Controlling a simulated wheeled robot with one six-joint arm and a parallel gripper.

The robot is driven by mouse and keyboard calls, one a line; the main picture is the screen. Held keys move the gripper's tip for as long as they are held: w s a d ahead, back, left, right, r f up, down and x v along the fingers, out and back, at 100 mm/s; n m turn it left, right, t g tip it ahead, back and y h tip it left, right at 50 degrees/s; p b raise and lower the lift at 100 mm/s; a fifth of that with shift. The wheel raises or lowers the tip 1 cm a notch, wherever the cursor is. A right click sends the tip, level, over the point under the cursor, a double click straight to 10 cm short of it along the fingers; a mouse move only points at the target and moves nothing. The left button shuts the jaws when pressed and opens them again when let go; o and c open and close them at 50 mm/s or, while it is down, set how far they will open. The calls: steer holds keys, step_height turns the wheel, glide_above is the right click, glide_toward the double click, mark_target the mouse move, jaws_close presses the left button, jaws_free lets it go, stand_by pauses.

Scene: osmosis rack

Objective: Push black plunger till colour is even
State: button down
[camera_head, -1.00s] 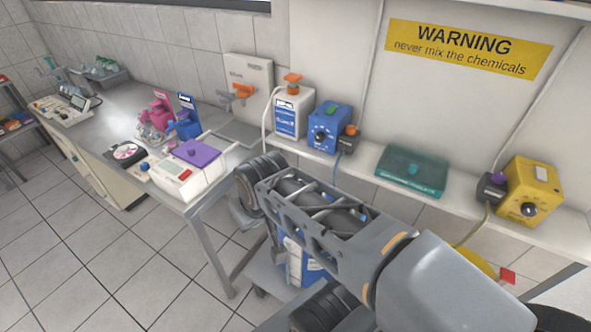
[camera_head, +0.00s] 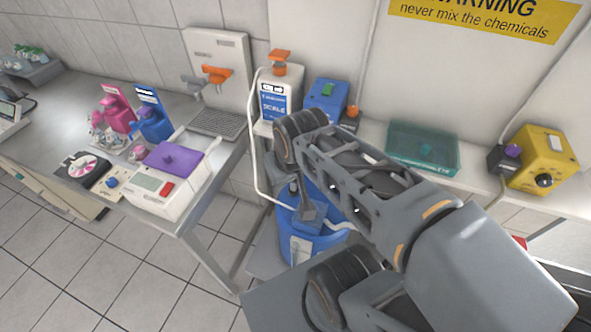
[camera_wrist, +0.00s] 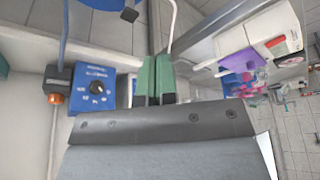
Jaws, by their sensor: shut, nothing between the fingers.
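A blue tub (camera_head: 335,245) stands low beside the bench, partly hidden by my arm. A grey block (camera_head: 312,213) with a short dark upright piece (camera_head: 293,188) sits at its top, and a white hose runs to it. I cannot tell for sure whether that dark piece is the black plunger. No liquid colour shows in the tub. In the wrist view, part of a blue round thing shows at the top left, with a dark knob (camera_wrist: 129,14) by its edge. My gripper (camera_wrist: 157,65) has green fingers, shut and empty, apart from that knob.
A wall shelf holds a white canister with orange cap (camera_head: 277,95), a blue dial box (camera_head: 325,98), a teal case (camera_head: 423,147) and a yellow box (camera_head: 543,160). The bench at left holds a purple-lidded device (camera_head: 172,160). Floor tiles between are clear.

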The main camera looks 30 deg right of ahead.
steer(key=w+d+f+m+g+b, duration=0.2)
steer(key=w+d+f+m+b, duration=0.2)
steer(key=w, duration=0.4)
steer(key=w+d+f+m+g+b, duration=0.2)
steer(key=w+d+f+m+b, duration=0.3)
steer(key=w, duration=0.3)
steer(key=shift+d+m, duration=0.3)
steer(key=shift+d, duration=0.1)
steer(key=shift+s+f, duration=0.1)
step_height(320, 180, down, 14)
steer(key=shift+b, duration=0.3)
